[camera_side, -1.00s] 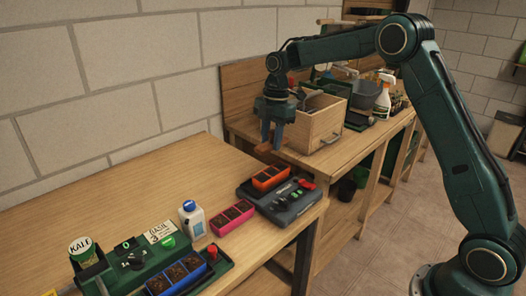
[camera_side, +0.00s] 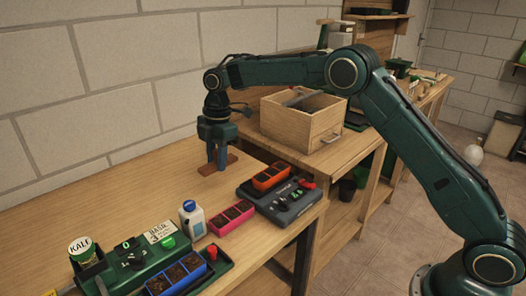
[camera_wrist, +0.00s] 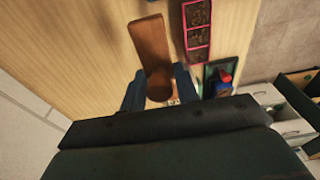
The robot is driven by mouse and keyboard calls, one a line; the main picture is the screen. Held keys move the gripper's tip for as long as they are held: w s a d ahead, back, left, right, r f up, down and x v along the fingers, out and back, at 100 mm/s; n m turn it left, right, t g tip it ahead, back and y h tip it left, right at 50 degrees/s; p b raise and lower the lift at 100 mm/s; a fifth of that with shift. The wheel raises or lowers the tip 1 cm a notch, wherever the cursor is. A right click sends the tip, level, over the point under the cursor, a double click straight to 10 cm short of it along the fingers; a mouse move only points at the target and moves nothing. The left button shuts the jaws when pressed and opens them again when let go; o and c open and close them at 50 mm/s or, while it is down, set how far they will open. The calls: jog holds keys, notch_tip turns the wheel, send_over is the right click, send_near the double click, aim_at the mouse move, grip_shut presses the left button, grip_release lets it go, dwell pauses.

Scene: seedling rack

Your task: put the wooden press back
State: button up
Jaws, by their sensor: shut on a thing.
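The wooden press (camera_side: 207,169) is a reddish-brown wooden piece under my gripper, low over the near bench, left of the dark grey device; I cannot tell if it touches the bench top. My gripper (camera_side: 217,162) points down with its blue fingers shut on the press. In the wrist view the press (camera_wrist: 149,42) shows as a flat paddle with a rounded part between the fingers of my gripper (camera_wrist: 160,90). The fingers hide part of it in the side view.
An open wooden box (camera_side: 305,128) stands behind on the further bench. A dark grey device (camera_side: 290,207) holds an orange tray (camera_side: 270,177). A pink tray (camera_side: 231,218), a white bottle (camera_side: 193,222) and a green device (camera_side: 128,262) with a blue tray (camera_side: 176,277) stand in front.

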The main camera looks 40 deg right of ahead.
jog(key=shift+w+a+f, duration=0.1)
jog(key=shift+a, duration=0.5)
jog(key=shift+w+a+f, duration=0.1)
jog(key=shift+a, duration=0.5)
jog(key=shift+f, duration=0.2)
send_near(213, 210)
jog(key=shift+s+a+f, duration=0.1)
jog(key=shift+a+f, duration=0.1)
jog(key=shift+f, duration=1.1)
jog(key=shift+a+f, duration=0.2)
jog(key=shift+f, duration=1.05)
jog(key=shift+f, duration=0.55)
jog(key=o, duration=1)
